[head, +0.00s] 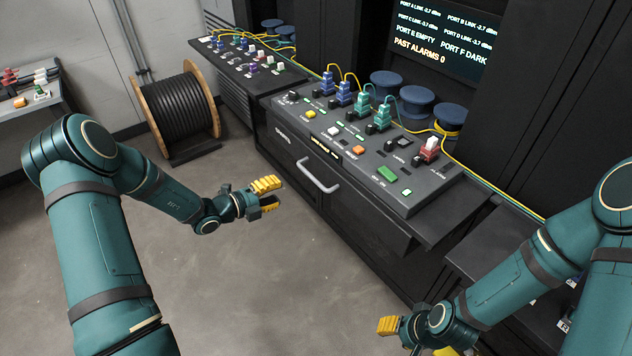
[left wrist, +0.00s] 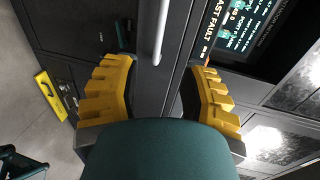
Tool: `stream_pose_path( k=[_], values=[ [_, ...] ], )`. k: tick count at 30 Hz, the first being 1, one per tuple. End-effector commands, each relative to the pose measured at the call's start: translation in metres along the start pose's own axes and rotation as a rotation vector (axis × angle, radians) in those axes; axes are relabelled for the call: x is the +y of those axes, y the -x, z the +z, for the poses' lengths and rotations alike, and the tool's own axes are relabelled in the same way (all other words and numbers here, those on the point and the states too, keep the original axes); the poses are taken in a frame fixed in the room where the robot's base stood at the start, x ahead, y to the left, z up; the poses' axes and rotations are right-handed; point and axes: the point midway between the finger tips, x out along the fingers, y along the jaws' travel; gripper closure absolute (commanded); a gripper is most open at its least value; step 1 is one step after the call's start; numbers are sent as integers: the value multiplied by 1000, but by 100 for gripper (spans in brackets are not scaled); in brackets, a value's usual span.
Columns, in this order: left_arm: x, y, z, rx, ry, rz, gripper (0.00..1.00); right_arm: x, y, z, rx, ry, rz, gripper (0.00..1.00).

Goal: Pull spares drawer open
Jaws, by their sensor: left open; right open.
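The drawer (head: 365,218) has a dark front below the sloped control panel and looks shut, flush with the cabinet. Its pale bar handle (head: 318,180) sits toward the left of the front. My left gripper (head: 268,194) is open and empty, in front and to the left of the handle, apart from it. In the left wrist view the handle (left wrist: 161,30) runs upright ahead, between the lines of the open yellow fingers (left wrist: 160,88). My right gripper (head: 415,338) is low at the bottom of the head view, away from the drawer and partly hidden by its own arm.
The control panel (head: 375,150) above carries plugs, cables and buttons. A second rack with connectors (head: 240,58) stands to the left. A cable reel (head: 178,115) stands by the wall. A side table (head: 30,95) is at far left. The floor before the drawer is clear.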

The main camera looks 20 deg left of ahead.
Motion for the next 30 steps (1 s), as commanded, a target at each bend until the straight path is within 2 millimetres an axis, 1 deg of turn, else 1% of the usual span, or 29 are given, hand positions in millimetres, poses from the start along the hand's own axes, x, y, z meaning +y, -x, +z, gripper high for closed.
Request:
stream_pose_path(
  k=[5,15,21,25,30],
  values=[
    [0,-20,-1,2,3,-4,57,1,-4,0,1,0,0,53],
    [2,-86,-2,3,1,-1,57,6,-16,-2,7,1,0,53],
    [1,-118,-2,3,1,0,57,8,-22,-2,11,1,1,53],
    [1,-130,-2,3,0,0,57,9,-24,-3,12,2,1,53],
    [0,-136,-1,1,0,1,57,9,-25,-3,13,2,1,53]
  ],
)
